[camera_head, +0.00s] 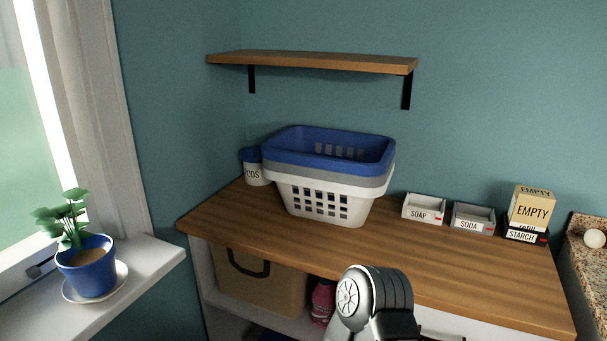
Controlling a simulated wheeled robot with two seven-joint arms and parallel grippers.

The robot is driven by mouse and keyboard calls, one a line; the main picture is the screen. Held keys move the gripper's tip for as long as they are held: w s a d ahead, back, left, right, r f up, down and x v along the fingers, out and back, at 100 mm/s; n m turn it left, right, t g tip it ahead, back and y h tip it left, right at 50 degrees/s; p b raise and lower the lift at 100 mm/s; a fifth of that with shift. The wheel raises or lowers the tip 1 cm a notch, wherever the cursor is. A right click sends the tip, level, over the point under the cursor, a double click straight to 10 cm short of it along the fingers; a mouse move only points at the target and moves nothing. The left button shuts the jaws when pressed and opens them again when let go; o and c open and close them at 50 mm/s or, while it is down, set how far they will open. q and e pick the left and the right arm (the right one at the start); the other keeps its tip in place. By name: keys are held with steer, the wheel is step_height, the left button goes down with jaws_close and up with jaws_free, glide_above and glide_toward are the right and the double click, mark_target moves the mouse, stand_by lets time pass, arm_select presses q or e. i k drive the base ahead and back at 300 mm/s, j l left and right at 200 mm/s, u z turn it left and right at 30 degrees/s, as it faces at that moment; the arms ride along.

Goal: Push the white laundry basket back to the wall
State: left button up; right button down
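The white laundry basket (320,203) stands upright on the wooden counter (405,262), left of its middle. A grey rim and a blue basket (330,150) show at its top, apparently nested in it. Its back side is hidden, and I cannot tell whether it touches the teal wall (490,130) behind. A silver and black joint of my arm shows at the bottom centre, in front of the counter and apart from the basket. Neither gripper is in view.
A pods tub (254,168) stands close left of the basket. A soap box (424,208), a soda box (473,217) and an "EMPTY" box (532,205) on a starch box stand right. A wooden shelf (310,62) hangs above. The counter's front is clear.

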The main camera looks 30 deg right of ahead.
mark_target(360, 200)
steer(key=k+l+z, duration=0.1)
steer(key=l+z, duration=0.25)
steer(key=k+l+z, duration=0.1)
steer(key=l+z, duration=0.25)
steer(key=l, duration=0.15)
